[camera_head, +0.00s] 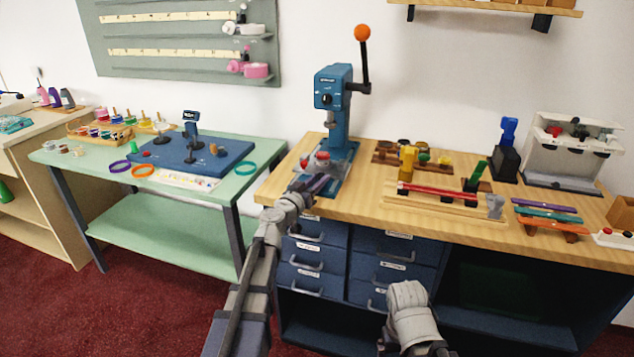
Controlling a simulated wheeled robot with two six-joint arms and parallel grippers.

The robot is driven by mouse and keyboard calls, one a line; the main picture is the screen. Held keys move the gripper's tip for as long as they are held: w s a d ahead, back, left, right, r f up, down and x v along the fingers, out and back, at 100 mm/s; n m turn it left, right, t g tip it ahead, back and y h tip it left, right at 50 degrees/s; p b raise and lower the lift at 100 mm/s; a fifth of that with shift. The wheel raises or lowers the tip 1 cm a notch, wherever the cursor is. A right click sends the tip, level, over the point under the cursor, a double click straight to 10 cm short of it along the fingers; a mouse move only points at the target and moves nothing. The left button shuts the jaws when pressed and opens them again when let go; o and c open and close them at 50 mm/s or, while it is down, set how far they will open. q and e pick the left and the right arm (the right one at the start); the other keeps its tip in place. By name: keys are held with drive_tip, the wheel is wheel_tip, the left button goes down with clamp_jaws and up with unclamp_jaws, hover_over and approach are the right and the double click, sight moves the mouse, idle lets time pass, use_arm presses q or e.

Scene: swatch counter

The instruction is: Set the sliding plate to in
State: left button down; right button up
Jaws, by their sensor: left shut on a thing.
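The blue press (335,110) with an orange-knobbed lever stands at the left end of the wooden counter. Its sliding plate (325,175) is low at the front of the press base, with red parts showing above it; it is partly hidden by my gripper. I cannot tell how far in or out the plate is. My left gripper (318,184) is at the front of the press base, shut on the sliding plate's front part. The exact grip is too small to see. My right arm's end (407,296) is low in front of the drawers; its fingers cannot be made out.
Right of the press are a small rack of pots (416,153), a wooden fixture with a red bar (438,192), coloured strips (545,215) and a white stand (570,150). Blue drawers (365,262) are below the counter. A green table (165,212) stands to the left.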

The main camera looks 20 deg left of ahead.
use_arm(q)
drive_tip(key=x, duration=0.3)
drive_tip(key=shift+w+a, duration=0.3)
drive_tip(key=shift+w, duration=0.2)
drive_tip(key=shift+s, duration=0.15)
drive_tip(key=c, duration=0.6)
unclamp_jaws()
drive_tip(key=shift+v, duration=3.9)
